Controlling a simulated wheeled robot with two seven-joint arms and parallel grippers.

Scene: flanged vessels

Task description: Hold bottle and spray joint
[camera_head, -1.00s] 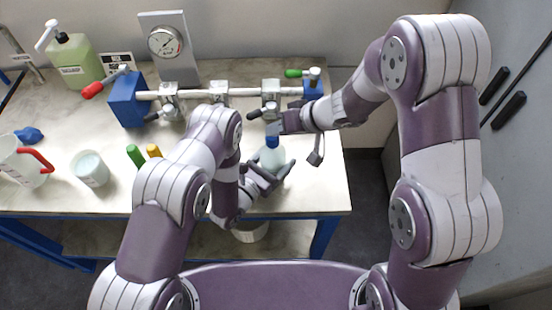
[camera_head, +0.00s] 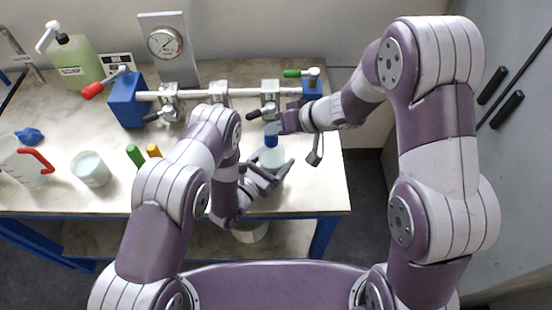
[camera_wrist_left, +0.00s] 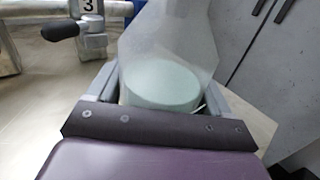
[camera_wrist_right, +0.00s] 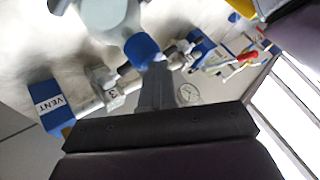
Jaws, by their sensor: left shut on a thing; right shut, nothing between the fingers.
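A clear bottle (camera_head: 272,158) with a blue top (camera_head: 271,141) stands near the table's front right. Pale green liquid shows inside the bottle in the left wrist view (camera_wrist_left: 165,82). My left gripper (camera_head: 268,174) is shut around the bottle's body. My right gripper (camera_head: 274,128) is shut and empty, just beyond the blue top; in the right wrist view its fingers (camera_wrist_right: 157,85) lie close beside the top (camera_wrist_right: 142,48). Whether they touch cannot be told. The clamped joint marked 3 (camera_head: 270,97) on the pipe is just behind the right gripper.
The horizontal pipe (camera_head: 193,94) runs between blue end blocks, with several clamps. The table's right front corner is bare.

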